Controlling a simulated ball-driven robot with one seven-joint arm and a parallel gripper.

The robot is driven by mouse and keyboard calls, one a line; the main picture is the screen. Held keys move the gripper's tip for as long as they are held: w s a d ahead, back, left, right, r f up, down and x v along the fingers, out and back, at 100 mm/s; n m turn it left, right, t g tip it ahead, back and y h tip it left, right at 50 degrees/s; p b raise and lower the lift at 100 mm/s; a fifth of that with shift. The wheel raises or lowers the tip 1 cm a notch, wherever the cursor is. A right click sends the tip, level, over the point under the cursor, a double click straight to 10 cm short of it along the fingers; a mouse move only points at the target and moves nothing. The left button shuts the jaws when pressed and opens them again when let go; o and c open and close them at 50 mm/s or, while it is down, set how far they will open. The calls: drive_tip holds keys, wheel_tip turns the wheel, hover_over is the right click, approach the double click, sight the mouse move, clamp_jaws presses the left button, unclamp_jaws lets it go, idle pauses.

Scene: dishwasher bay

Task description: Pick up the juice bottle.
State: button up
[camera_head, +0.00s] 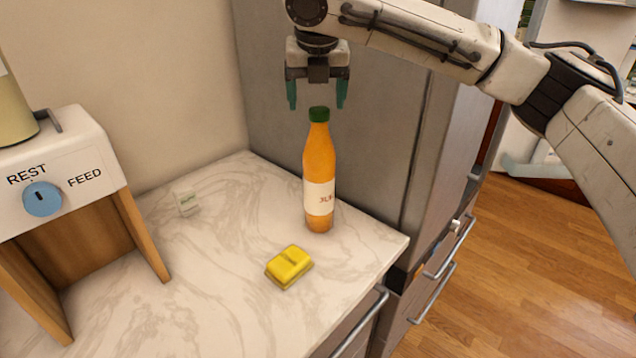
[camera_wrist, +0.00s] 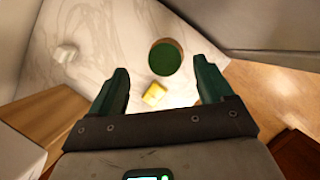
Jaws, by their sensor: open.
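The juice bottle (camera_head: 319,165) stands upright on the marble counter, orange with a white label and a green cap. My gripper (camera_head: 317,103) is above the bottle, pointing down, with its two green fingers apart and nothing between them. In the head view the fingertips are near the height of the cap, and the cap appears just below and between them. In the wrist view the green cap (camera_wrist: 165,58) shows beyond the fingertips, between the lines of the two fingers (camera_wrist: 160,92). The cap hides most of the bottle's body there.
A yellow block (camera_head: 289,267) lies on the counter (camera_head: 220,280) in front of the bottle; it also shows in the wrist view (camera_wrist: 154,94). A small white item (camera_head: 186,203) sits farther left. A REST/FEED dispenser (camera_head: 60,170) stands at left. A grey cabinet (camera_head: 350,130) rises behind the bottle.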

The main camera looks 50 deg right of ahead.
sight(319, 123)
drive_tip(key=shift+x, duration=0.95)
drive_tip(key=shift+s+p+x, duration=0.15)
drive_tip(key=shift+p+x, duration=0.1)
drive_tip(key=shift+x, duration=1.15)
drive_tip(key=shift+s+p+x, duration=0.1)
drive_tip(key=shift+p+x, duration=0.1)
drive_tip(key=shift+x, duration=1.2)
drive_tip(key=shift+d, duration=0.15)
clamp_jaws()
drive_tip(key=shift+r, duration=0.15)
